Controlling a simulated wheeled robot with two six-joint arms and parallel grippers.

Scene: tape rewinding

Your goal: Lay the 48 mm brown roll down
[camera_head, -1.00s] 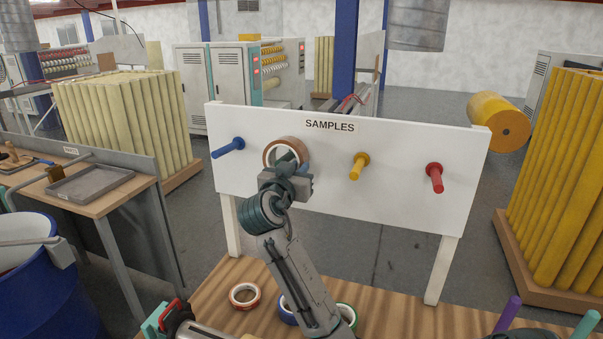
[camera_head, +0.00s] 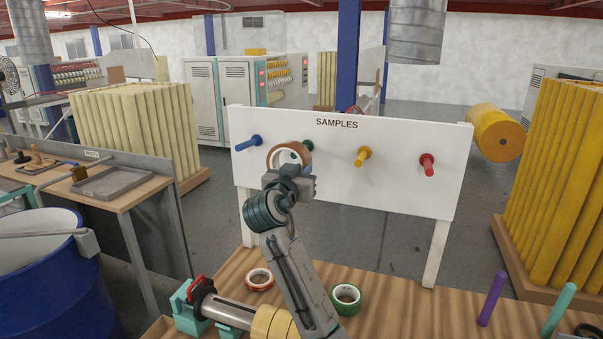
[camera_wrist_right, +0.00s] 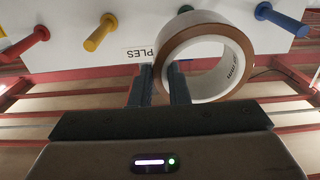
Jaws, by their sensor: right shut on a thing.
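The brown roll (camera_head: 271,159) is held up in front of the white SAMPLES board (camera_head: 400,185), overlapping the green peg (camera_head: 306,149) in the head view. Whether the peg passes into its bore, I cannot tell. My right gripper (camera_head: 287,172) is shut on the roll's wall from below. In the right wrist view the roll (camera_wrist_right: 168,62) stands on edge between the fingers (camera_wrist_right: 160,85), its open bore facing the camera and a small printed mark inside. My left gripper is not in view.
The board also has blue (camera_head: 249,143), yellow (camera_head: 363,156) and red (camera_head: 427,164) pegs. A red-edged roll (camera_head: 249,281) and a green roll (camera_head: 336,303) lie on the wooden table (camera_head: 400,310). A teal-mounted roller (camera_head: 228,310) is at front left; purple (camera_head: 492,299) and teal (camera_head: 557,311) posts stand right.

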